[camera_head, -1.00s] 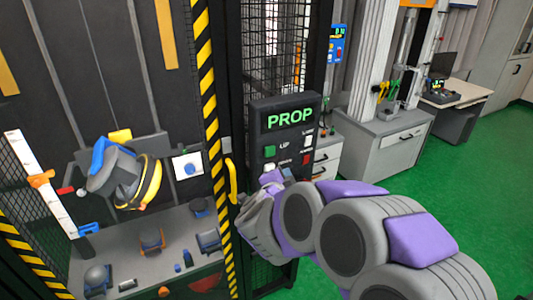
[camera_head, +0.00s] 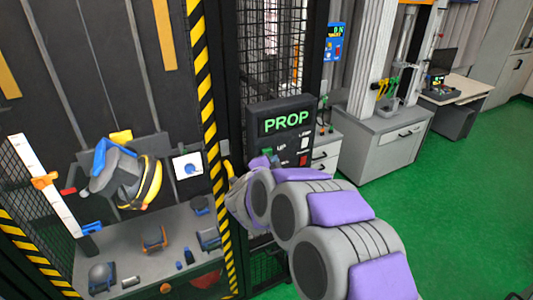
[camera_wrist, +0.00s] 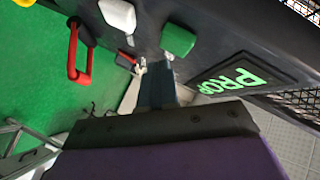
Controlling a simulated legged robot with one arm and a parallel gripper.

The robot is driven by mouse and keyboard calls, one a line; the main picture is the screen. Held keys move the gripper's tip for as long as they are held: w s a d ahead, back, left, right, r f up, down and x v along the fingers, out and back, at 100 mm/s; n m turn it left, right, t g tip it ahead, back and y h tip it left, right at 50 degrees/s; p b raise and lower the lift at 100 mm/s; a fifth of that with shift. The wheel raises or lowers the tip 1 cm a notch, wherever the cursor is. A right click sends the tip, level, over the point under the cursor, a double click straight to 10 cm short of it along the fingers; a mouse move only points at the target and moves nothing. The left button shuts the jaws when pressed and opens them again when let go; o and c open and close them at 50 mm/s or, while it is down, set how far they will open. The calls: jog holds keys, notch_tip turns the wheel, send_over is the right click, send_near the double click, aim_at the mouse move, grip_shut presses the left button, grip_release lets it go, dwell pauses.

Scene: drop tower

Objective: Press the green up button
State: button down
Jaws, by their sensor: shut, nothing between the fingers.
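The green up button (camera_head: 267,151) is on the dark control panel (camera_head: 262,128), left of the "UP" label and below the lit "PROP" display (camera_head: 286,121). In the wrist view the green button (camera_wrist: 178,40) stands out from the panel, with a white button (camera_wrist: 118,14) to its left. My gripper (camera_wrist: 156,72) is shut and empty. Its dark fingers show just below and left of the green button in the wrist view, seemingly apart from it. In the head view my wrist is just below the button, and my arm hides the fingertips and the lower panel.
On the panel's right side are a white button (camera_head: 305,143) and a red one (camera_head: 303,160). A red loop-shaped part (camera_wrist: 80,52) shows in the wrist view. A striped post (camera_head: 207,100) and a yellow handle (camera_head: 228,172) stand left of the panel. Green floor is open at right.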

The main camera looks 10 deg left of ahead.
jog(key=shift+w+a+r+p, duration=0.15)
jog(key=shift+w+a+p, duration=0.1)
jog(key=shift+a+p, duration=0.35)
jog(key=shift+a, duration=0.1)
dwell(1.6)
jog(key=shift+d, duration=0.2)
jog(key=shift+w+a, duration=0.3)
dwell(0.5)
jog(key=shift+d, duration=0.1)
jog(key=shift+s+d, duration=0.6)
jog(key=shift+d, duration=0.05)
dwell(0.4)
